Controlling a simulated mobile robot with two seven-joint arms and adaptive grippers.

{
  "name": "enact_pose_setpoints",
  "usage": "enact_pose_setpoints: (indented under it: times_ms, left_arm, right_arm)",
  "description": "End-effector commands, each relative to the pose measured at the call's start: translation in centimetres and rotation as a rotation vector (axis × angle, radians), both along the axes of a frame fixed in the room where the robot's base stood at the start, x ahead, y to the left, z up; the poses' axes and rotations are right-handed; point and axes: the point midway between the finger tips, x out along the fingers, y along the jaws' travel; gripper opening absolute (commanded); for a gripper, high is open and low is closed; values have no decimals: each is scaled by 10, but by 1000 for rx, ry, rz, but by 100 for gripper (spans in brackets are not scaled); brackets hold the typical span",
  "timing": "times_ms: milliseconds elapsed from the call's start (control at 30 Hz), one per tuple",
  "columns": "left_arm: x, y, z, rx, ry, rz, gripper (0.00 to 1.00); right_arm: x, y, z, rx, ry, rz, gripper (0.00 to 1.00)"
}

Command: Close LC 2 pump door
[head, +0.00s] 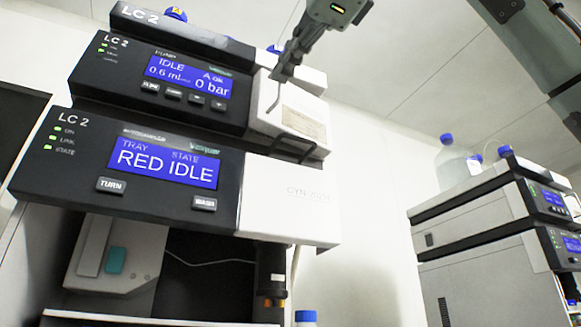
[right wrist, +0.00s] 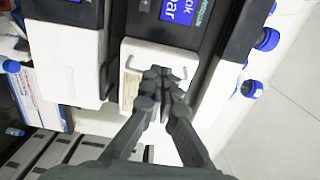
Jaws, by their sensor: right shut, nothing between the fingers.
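The LC 2 pump module (head: 150,85) is the upper dark unit with a blue screen reading IDLE and 0 bar. Its white pump door (head: 311,128) is at the module's right end, with a pale label on it. Dark gaps show along its lower edge; I cannot tell whether it is fully flush. My right gripper (head: 284,75) comes down from the top, fingers together and empty, in front of the door's upper part. In the right wrist view the shut fingertips (right wrist: 160,78) overlap the white door (right wrist: 137,50); contact is unclear. My left gripper is not in view.
Below is the LC 2 tray module (head: 90,165) with its screen reading RED IDLE and a white front panel (head: 285,200). A second stack (head: 490,240) stands at the right with a blue-capped bottle (head: 455,165) on top. Bare wall lies between the stacks.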

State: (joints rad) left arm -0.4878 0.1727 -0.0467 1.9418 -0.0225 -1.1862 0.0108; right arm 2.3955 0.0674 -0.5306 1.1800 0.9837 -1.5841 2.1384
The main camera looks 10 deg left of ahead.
Motion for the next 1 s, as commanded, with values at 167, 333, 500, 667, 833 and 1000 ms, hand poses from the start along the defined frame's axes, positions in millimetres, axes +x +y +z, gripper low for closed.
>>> enact_pose_setpoints:
  times_ms: [167, 333, 500, 667, 833, 1000]
  left_arm:
    - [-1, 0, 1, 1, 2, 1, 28]
    - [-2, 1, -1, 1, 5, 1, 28]
    - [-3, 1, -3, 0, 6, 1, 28]
    - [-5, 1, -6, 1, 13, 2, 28]
    - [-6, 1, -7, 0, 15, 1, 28]
    - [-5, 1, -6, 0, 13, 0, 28]
  right_arm:
    - [4, 9, -1, -1, 2, 13, 0]
    - [8, 16, -1, -1, 2, 17, 0]
    - [12, 22, 0, 0, 1, 17, 0]
    - [13, 25, 0, -1, 0, 18, 0]
    - [14, 26, 0, -1, 0, 18, 0]
    - [14, 26, 0, -1, 0, 18, 0]
